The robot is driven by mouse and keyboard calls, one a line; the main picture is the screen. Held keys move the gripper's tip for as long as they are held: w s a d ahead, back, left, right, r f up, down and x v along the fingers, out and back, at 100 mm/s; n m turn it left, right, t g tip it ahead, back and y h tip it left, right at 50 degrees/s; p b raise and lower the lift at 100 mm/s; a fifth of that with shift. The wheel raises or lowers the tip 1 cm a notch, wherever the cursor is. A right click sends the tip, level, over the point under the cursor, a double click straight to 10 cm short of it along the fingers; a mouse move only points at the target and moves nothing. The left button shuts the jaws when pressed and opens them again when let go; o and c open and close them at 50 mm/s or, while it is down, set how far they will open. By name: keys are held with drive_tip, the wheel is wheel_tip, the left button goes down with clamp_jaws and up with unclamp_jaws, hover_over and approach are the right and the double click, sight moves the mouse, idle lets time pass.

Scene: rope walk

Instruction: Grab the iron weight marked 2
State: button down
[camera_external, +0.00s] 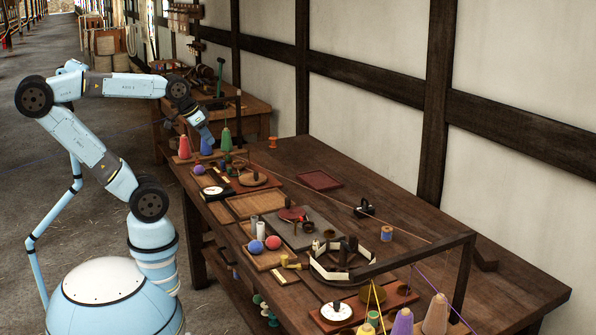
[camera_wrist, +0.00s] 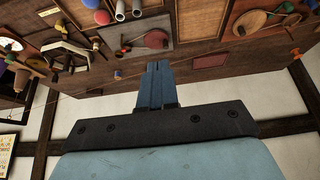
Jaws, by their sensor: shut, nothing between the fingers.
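A small black block-like object (camera_external: 364,209) stands on the bare right part of the table, and it may be an iron weight. I can read no number on it. More small dark pieces (camera_external: 343,252) stand at the pale-sided ring near the front; I cannot tell whether they are weights. A dark shape (camera_wrist: 125,46) shows beyond my fingertips in the wrist view. My gripper (camera_wrist: 158,66) is shut and empty. In the external view my gripper (camera_external: 208,139) is at the far left end of the table, by the thread cones, well apart from the black object.
A red cone (camera_external: 183,148) and a green cone (camera_external: 225,141) stand near my gripper. Trays, balls and spools crowd the table's left side. A dark frame (camera_external: 462,280) with strung threads rises at the front right. The table's right part (camera_external: 430,222) is mostly clear.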

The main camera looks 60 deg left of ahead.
drive_tip(key=c, duration=1)
unclamp_jaws()
drive_tip(key=shift+c, duration=0.2)
